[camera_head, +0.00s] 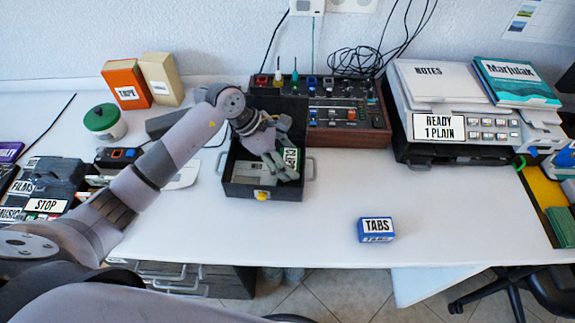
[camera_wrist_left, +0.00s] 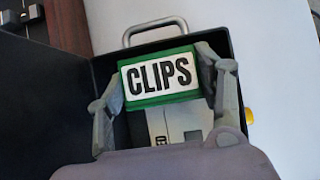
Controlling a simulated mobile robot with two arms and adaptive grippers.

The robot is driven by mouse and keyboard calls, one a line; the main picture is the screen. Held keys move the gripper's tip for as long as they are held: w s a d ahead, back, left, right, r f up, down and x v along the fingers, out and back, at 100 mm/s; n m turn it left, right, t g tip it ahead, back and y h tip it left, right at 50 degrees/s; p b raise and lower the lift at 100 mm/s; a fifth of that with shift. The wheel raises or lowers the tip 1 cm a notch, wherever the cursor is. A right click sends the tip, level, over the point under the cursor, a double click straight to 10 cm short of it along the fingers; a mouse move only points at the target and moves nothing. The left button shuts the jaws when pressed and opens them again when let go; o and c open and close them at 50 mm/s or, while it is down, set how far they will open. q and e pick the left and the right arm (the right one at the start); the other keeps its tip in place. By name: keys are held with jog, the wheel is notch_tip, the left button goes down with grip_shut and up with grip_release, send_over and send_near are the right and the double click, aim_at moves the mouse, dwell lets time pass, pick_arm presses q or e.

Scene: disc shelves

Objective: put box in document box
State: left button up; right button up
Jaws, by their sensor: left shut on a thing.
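A small green box labelled CLIPS (camera_wrist_left: 160,76) is between the fingers of my left gripper (camera_wrist_left: 165,95), which is shut on it. In the head view the same gripper (camera_head: 281,165) reaches down into the open black document box (camera_head: 235,189), and the green CLIPS box (camera_head: 291,157) shows partly behind the fingers. The document box has its lid up at the back, a yellow latch in front and metal side handles. Grey-white items lie inside it below the CLIPS box. I cannot tell whether the CLIPS box touches them. A blue TABS box (camera_head: 376,230) lies apart on the desk. My right gripper is not in view.
A control panel (camera_head: 335,112) stands behind the document box. A printer (camera_head: 440,150) with notes is at the right back. An orange TAPE box (camera_head: 127,84) and a green-lidded jar (camera_head: 103,122) are at the left back. The desk's front middle is clear around the TABS box.

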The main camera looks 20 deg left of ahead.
pick_arm(q)
jog(key=shift+f, duration=1.9)
jog(key=o, duration=1.3)
jog(key=shift+c, duration=0.2)
jog(key=shift+a+r, duration=0.15)
jog(key=shift+r, duration=0.25)
jog(key=b+v, duration=0.1)
jog(key=v, duration=1)
jog(key=shift+a+r, duration=0.15)
jog(key=shift+r, duration=0.1)
jog(key=shift+s, duration=0.1)
